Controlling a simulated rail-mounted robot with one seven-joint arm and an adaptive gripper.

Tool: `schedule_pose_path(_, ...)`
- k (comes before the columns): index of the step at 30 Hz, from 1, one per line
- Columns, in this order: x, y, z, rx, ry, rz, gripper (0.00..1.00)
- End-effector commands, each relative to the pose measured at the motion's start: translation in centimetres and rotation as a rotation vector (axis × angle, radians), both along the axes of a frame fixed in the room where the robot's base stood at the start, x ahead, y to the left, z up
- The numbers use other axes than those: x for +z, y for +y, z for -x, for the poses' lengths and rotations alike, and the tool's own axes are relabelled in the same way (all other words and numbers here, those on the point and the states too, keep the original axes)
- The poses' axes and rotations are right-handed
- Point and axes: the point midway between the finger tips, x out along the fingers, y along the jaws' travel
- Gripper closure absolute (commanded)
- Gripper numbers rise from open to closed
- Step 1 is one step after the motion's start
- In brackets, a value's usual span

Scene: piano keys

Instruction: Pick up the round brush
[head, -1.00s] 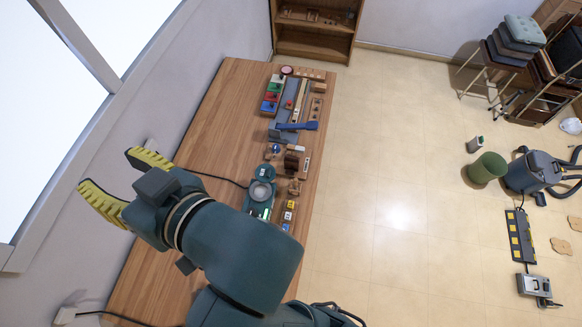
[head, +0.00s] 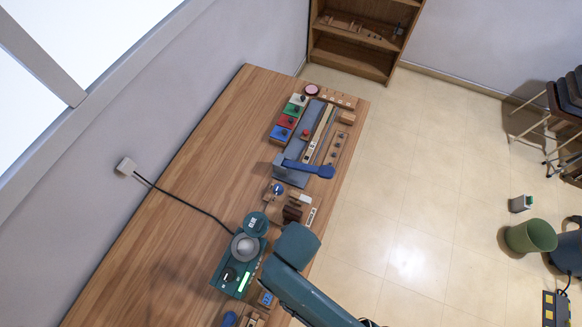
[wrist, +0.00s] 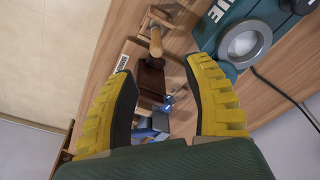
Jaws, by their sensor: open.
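My gripper (wrist: 158,72) shows in the wrist view with its two yellow, dark-padded fingers spread wide and nothing held between them. Beyond the fingertips, toward the top, a light wooden round-ended handle (wrist: 155,42) stands by a small wooden rack. It may belong to the round brush, but I cannot tell for sure. A dark brown block (wrist: 150,85) lies in the gap between the fingers, below the handle. In the head view the brown block (head: 291,213) is beside my arm, which hides my gripper and the wooden rack area.
A teal device with a round grey dish (head: 244,247) stands close left of my arm and beside the right finger in the wrist view. A blue-handled tool (head: 308,169) and coloured boxes (head: 288,120) lie farther along the table (head: 185,185).

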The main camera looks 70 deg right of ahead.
Motion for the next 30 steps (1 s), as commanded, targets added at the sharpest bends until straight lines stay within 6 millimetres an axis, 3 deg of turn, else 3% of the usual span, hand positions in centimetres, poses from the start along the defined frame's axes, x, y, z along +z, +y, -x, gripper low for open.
schedule_pose_path(6, -5.4, -0.6, -0.5, 0.001, 0.002, -0.001, 0.49)
schedule_pose_path(14, -8.6, -1.0, -0.8, 0.001, 0.000, 0.000, 0.49)
schedule_pose_path(21, -12.6, -1.6, -0.8, 0.001, -0.001, 0.001, 0.49)
schedule_pose_path(30, -13.1, -1.7, -0.8, 0.001, -0.002, 0.001, 0.50)
